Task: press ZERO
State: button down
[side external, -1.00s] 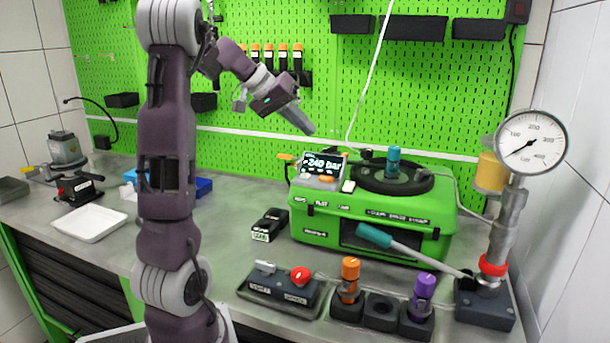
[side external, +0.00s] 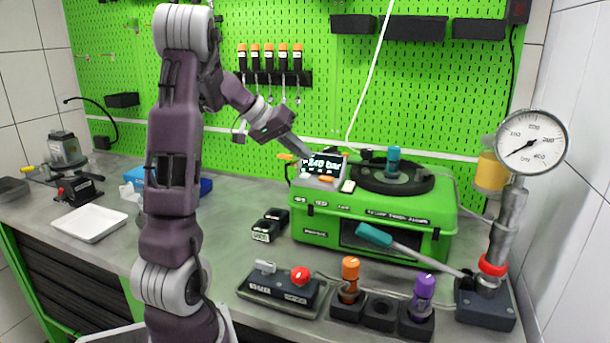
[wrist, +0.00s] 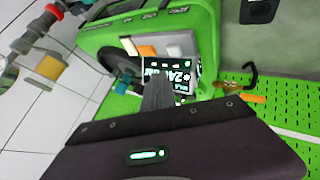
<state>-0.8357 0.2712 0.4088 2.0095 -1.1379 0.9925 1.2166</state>
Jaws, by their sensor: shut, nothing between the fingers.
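The green pump case (side external: 375,215) carries a tilted display (side external: 323,164) reading about 240 bar; the wrist view shows it upside down (wrist: 183,76). Below the screen sit small keys: an orange key (side external: 326,180) and a pale grey key (side external: 306,176). In the wrist view the orange key (wrist: 147,50) lies beside a grey key (wrist: 176,46). I cannot read a ZERO label on any of them. My gripper (side external: 306,153) is shut and empty, its tip close to the display's upper left edge. In the wrist view its fingers (wrist: 157,92) cover part of the screen; contact cannot be told.
A black hose reel (side external: 390,180) with a teal knob sits on the case. A gauge (side external: 531,142) stands at right. A box with a red button (side external: 300,275) and orange (side external: 350,270) and purple (side external: 424,286) knobs are in front. A green pegboard is behind.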

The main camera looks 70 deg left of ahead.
aim_at(317, 177)
jog(key=shift+f, duration=1.1)
jog(key=shift+f, duration=0.15)
dwell(1.1)
jog(key=shift+f, duration=0.25)
jog(key=shift+f, duration=0.5)
dwell(0.7)
jog(key=shift+r, duration=0.9)
jog(key=shift+r, duration=2.55)
